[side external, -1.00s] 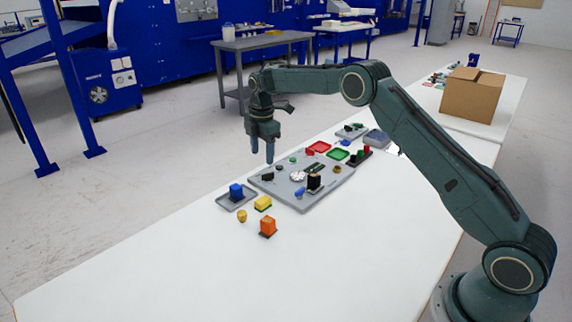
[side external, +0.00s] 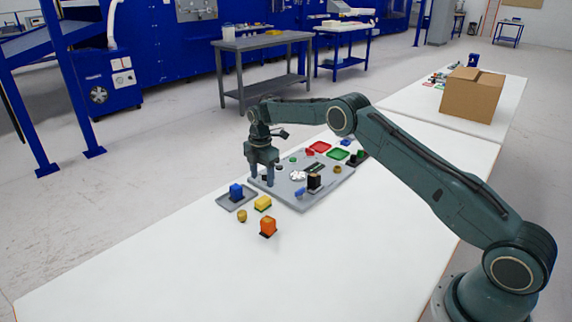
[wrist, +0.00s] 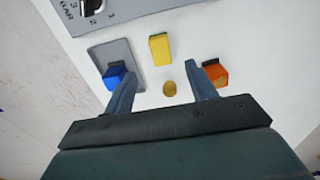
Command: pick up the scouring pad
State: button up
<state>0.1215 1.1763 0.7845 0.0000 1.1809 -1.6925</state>
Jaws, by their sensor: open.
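A small yellow block (side external: 263,203) with a thin darker layer, which looks like the scouring pad, lies on the white table near the grey panel. In the wrist view the yellow block (wrist: 160,48) is beyond my fingertips, near the middle of the picture and between their lines. My gripper (side external: 263,174) is open and empty, its two fingers pointing down near the left edge of the panel. Its spread fingers also show in the wrist view (wrist: 161,78). Nothing hides the block.
A blue block (side external: 236,192) sits on a grey tray (side external: 230,203), left of the yellow block. A brass-coloured round piece (side external: 241,215) and an orange block (side external: 268,227) stand nearby. The grey panel (side external: 318,196) holds several small parts. The table front is clear.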

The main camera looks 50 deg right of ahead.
send_over(263, 199)
jog(key=shift+f, duration=2.3)
jog(key=shift+f, duration=0.1)
jog(key=shift+a+f, duration=0.1)
jog(key=shift+f, duration=2.4)
jog(key=shift+c, duration=0.3)
jog(key=c, duration=1)
